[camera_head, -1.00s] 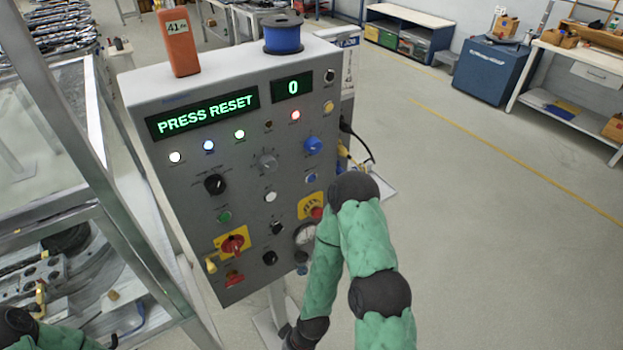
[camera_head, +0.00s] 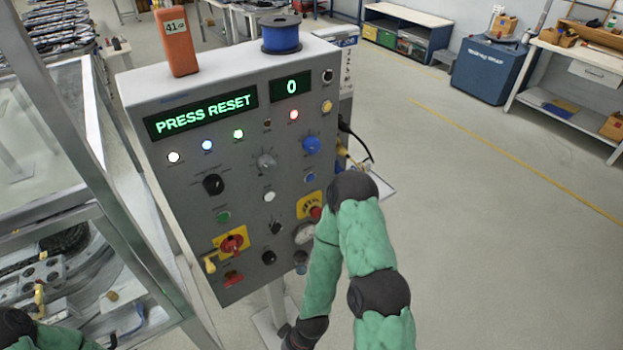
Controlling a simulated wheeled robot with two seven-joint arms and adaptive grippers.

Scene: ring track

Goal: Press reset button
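A grey control panel (camera_head: 185,185) stands upright on a post in front of me. Its green display (camera_head: 205,113) reads PRESS RESET, and a smaller display (camera_head: 291,86) reads 0. The face holds several buttons, knobs and lamps, among them a green button (camera_head: 223,216), a white button (camera_head: 269,196), a blue button (camera_head: 308,178) and red controls on yellow plates (camera_head: 232,243). I cannot read which one is the reset button. My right arm, green with black joints, bends down in front of the panel's lower right edge.
An orange box (camera_head: 177,45) and a blue spool (camera_head: 281,36) sit on the panel's top. A metal frame (camera_head: 110,180) stands close at the left. A blue cabinet (camera_head: 490,70) and workbenches are at the back right. The floor on the right is clear.

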